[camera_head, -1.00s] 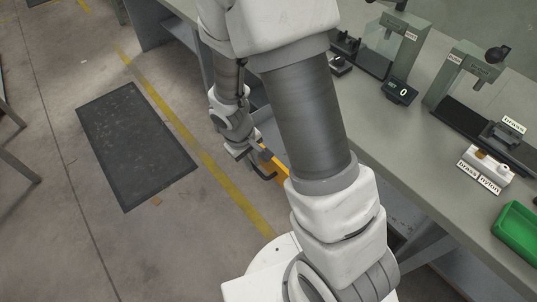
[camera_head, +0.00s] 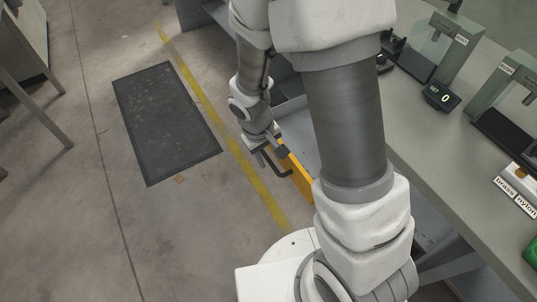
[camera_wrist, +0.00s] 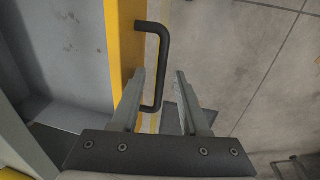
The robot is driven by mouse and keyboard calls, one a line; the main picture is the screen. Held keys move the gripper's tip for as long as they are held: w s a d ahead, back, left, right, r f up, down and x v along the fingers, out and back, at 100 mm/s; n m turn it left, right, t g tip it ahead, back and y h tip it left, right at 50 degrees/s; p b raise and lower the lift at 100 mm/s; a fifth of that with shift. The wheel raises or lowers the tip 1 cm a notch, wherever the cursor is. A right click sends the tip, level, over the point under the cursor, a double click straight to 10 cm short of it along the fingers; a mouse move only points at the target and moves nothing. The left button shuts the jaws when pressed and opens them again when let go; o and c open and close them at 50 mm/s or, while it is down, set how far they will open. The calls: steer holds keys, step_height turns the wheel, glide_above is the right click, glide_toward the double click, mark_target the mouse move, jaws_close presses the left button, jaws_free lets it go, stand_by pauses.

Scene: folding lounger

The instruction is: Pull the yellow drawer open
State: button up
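The yellow drawer front (camera_head: 296,175) stands out from under the grey workbench, with a grey drawer interior showing behind it. Its black bar handle (camera_head: 277,166) is on the outer face. In the wrist view the yellow front (camera_wrist: 127,45) runs up the picture, with the grey interior to its left and the black handle (camera_wrist: 165,55) to its right. My gripper (camera_head: 268,150) is at the drawer front by the handle. In the wrist view its fingers (camera_wrist: 160,74) are apart, one on each side of the handle bar, with a gap visible on the right.
The workbench top (camera_head: 430,140) holds glass-sided instruments, a small display (camera_head: 441,97) and a green bin (camera_head: 531,252) at the right edge. A dark floor mat (camera_head: 166,120) lies to the left beyond a yellow floor line. The floor beside the drawer is clear.

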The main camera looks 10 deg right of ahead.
steer(key=shift+r, duration=0.1)
steer(key=s+a+r+p, duration=0.1)
steer(key=a+r+p, duration=0.2)
steer(key=r, duration=1.4)
steer(key=shift+p, duration=0.65)
steer(key=shift+s, duration=0.1)
steer(key=s+d+r+m+t+y+p, duration=0.1)
steer(key=s+d+r, duration=0.3)
steer(key=r, duration=0.6)
steer(key=s+d+r+m+t+y+p, duration=0.1)
steer(key=s+d+r+m+t+p, duration=0.2)
steer(key=s+r, duration=0.3)
step_height(320, 180, up, 4)
steer(key=shift+d+r+t+p, duration=0.1)
steer(key=shift+d+t+p, duration=0.3)
steer(key=shift+d+p, duration=0.25)
